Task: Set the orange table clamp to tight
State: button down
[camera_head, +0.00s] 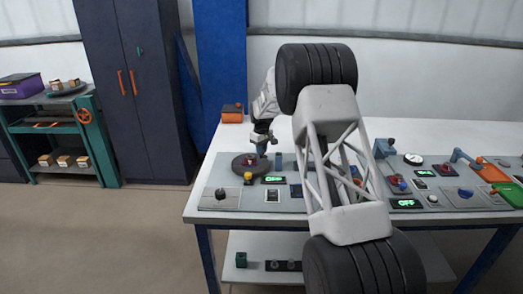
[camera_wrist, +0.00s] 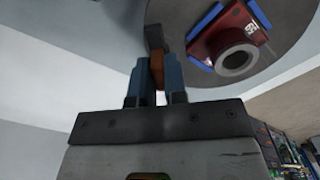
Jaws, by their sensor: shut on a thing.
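My gripper (camera_head: 261,147) reaches down at the back right edge of the dark round table (camera_head: 240,171) on the bench. In the wrist view my gripper (camera_wrist: 157,82) has its two blue fingers closed on an orange piece, the table clamp (camera_wrist: 157,66). A dark grey part adjoins the clamp's upper end, by the rim of the round table (camera_wrist: 292,60). A red block (camera_wrist: 226,38) with a grey ring and blue edges sits on that table. The fingers hide part of the clamp, and its tight or loose setting cannot be read.
The white bench (camera_head: 205,163) carries panels with green displays, knobs and levers. A yellow-topped button (camera_head: 248,177) stands in front of the round table. An orange-topped box (camera_head: 232,113) is at the back left corner. My arm covers the bench's middle. A teal cart (camera_head: 105,150) stands left.

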jog(key=shift+m, duration=0.4)
jog(key=m, duration=0.8)
jog(key=shift+m, duration=0.4)
jog(key=m, duration=0.4)
jog(key=shift+m, duration=2.2)
jog(key=c, duration=1.2)
grip_release()
jog(key=shift+o, duration=0.2)
jog(key=shift+r, duration=0.1)
